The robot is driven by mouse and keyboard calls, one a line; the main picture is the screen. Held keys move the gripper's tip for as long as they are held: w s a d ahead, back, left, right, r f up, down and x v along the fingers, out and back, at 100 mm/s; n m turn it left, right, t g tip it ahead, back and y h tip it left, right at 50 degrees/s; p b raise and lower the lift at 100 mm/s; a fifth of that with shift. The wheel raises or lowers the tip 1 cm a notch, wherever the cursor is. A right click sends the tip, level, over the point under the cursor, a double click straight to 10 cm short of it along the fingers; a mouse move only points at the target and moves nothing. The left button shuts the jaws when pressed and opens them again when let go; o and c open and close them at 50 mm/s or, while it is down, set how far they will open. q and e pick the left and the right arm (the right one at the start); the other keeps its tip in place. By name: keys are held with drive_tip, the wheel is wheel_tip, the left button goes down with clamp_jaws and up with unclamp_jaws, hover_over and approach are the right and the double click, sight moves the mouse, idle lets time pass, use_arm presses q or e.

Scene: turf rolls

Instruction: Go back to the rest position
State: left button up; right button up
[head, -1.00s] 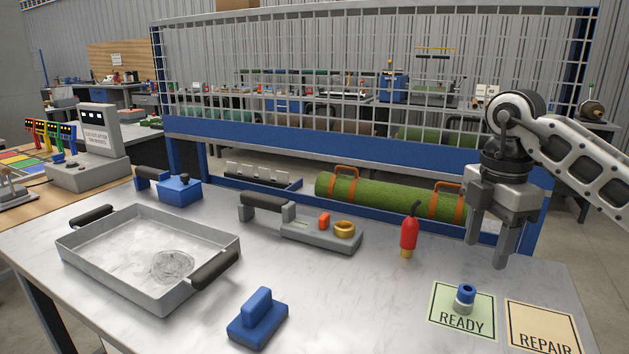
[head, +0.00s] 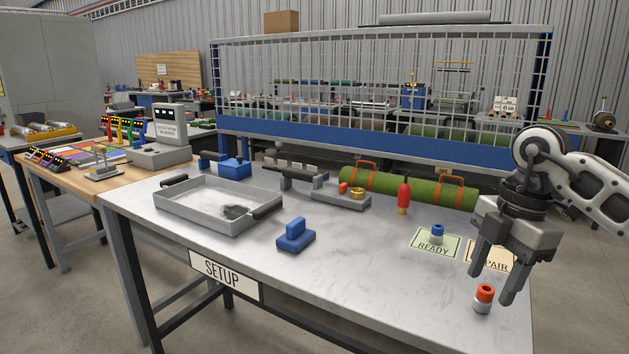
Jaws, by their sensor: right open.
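My right gripper (head: 492,272) is open and empty, pointing down at the right side of the setup table (head: 330,270). In the picture it hangs over the yellow REPAIR card (head: 478,257) and partly hides it. An orange-topped piece (head: 484,297) appears close by its right finger; I cannot tell the gap. My left gripper is not in view.
A green turf roll (head: 410,187) lies behind. The table's front middle is clear.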

drive_tip(key=s+a+f+n+g+y, duration=0.1)
drive_tip(key=s+a+f+n+y, duration=0.15)
drive_tip(key=a, duration=0.45)
drive_tip(key=s+a+f+n+g+y, duration=0.1)
drive_tip(key=a+f+n+y, duration=0.25)
drive_tip(key=a, duration=0.45)
drive_tip(key=s+a+r+m+t+y+p, duration=0.1)
drive_tip(key=s+a+r+m+t+y, duration=0.1)
drive_tip(key=a+y, duration=0.45)
drive_tip(key=s+a+r+m+t+y, duration=0.1)
drive_tip(key=s+a+r+t+y, duration=0.15)
drive_tip(key=a+y, duration=0.35)
drive_tip(key=d+f+m+t+h+p, duration=0.1)
drive_tip(key=d+f+m+t+h, duration=1.05)
drive_tip(key=m+t, duration=0.55)
drive_tip(key=s+d+f+m+g+h, duration=0.1)
drive_tip(key=s+f+m+g+h, duration=0.1)
drive_tip(key=s+f+g, duration=0.2)
drive_tip(key=s+d+f+m+g+h, duration=0.2)
drive_tip(key=s+f+g, duration=0.3)
drive_tip(key=f, duration=0.4)
drive_tip(key=shift+s+d+m+h, duration=0.25)
drive_tip(key=shift+s+m+h, duration=0.25)
drive_tip(key=shift+s+h, duration=0.15)
